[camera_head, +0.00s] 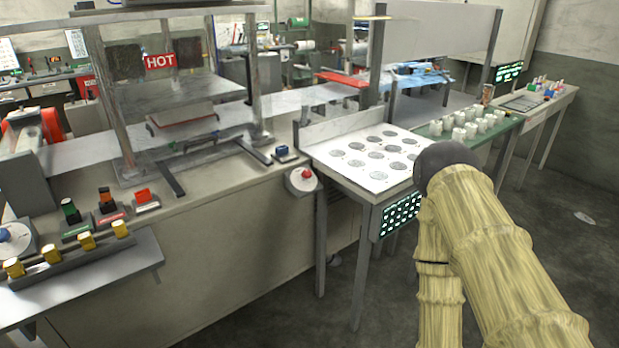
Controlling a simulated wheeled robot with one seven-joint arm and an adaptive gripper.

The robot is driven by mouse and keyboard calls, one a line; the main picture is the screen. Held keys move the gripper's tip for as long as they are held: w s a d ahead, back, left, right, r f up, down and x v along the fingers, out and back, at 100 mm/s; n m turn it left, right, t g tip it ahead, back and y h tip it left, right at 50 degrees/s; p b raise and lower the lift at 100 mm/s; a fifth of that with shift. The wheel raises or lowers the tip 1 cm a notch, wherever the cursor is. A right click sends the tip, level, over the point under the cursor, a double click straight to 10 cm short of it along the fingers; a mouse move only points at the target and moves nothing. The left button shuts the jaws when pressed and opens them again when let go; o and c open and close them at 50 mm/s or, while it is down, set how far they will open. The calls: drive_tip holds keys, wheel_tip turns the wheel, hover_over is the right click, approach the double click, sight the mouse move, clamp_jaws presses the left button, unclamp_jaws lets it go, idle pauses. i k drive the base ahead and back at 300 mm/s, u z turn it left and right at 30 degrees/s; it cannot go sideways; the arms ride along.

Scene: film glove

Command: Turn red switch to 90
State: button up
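A red knob (306,173) sits on a round pale dial plate at the right front corner of the long beige machine bench (215,235). Its exact angle and any scale marks are too small to read. A red block-like switch (143,195) stands on the bench top at the left, beside an orange-and-black one and a green-and-black one. My arm, in a cream cover with a dark grey joint, fills the right foreground. My gripper is not in view, so its state and its distance from the knob are hidden.
A white table with round grey discs (375,158) stands right of the knob, with a dark display on its front. A press with a HOT sign (160,61) rises at the left. Yellow-capped knobs (87,241) line a front shelf. Grey floor (290,320) is open below.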

sight(307, 174)
drive_tip(key=z, duration=0.1)
drive_tip(key=i, duration=1.05)
drive_tip(key=u, duration=0.7)
